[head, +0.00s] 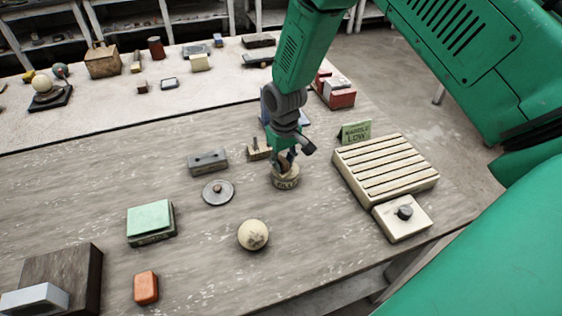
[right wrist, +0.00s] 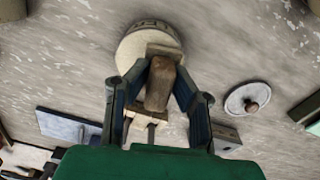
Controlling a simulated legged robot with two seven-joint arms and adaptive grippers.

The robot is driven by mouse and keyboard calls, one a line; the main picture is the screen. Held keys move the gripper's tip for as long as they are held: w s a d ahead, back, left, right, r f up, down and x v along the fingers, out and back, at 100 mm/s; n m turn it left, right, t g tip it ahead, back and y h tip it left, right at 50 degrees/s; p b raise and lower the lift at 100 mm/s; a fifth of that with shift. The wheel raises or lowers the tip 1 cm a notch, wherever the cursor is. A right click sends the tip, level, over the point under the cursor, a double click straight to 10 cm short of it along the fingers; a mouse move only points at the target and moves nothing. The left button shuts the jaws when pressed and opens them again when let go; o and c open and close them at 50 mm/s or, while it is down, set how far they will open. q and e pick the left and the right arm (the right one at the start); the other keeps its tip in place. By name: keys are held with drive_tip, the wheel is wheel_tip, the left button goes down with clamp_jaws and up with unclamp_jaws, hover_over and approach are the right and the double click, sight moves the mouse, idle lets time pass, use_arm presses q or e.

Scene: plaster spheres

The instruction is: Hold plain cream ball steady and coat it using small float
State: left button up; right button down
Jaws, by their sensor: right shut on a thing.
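The cream ball (head: 253,235) sits on the table near the front middle, with a darker brownish patch on its upper right side. My right gripper (head: 287,158) points down over a round cream tub (head: 286,182) with lettering on its side. In the right wrist view, the right gripper (right wrist: 158,90) is shut on the brown handle of the small float (right wrist: 159,82). The float's pale end is over or in the tub (right wrist: 148,38); I cannot tell whether it touches the contents. The ball lies apart, in front of the tub. My left gripper is out of view.
A slatted rack (head: 385,165) and a white box with a dark knob (head: 403,217) stand right. A round grey lid (head: 218,193), grey block (head: 208,162), green-topped box (head: 150,222) and orange block (head: 146,287) lie left. Another ball (head: 42,84) sits on a back-left stand.

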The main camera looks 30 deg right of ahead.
drive_tip(key=shift+d+f, duration=0.15)
drive_tip(key=shift+d, duration=0.5)
drive_tip(key=shift+d+f, duration=0.1)
drive_tip(key=shift+d, duration=0.3)
drive_tip(key=shift+a, duration=0.9)
drive_tip(key=shift+d, duration=0.75)
drive_tip(key=shift+a, duration=0.55)
use_arm(q)
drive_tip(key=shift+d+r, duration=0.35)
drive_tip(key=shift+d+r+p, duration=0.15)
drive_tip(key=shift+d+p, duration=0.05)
drive_tip(key=shift+p, duration=0.1)
use_arm(e)
drive_tip(key=shift+s+d, duration=0.1)
drive_tip(key=shift+d, duration=0.15)
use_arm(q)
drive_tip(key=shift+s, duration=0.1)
use_arm(e)
drive_tip(key=shift+a+f, duration=0.1)
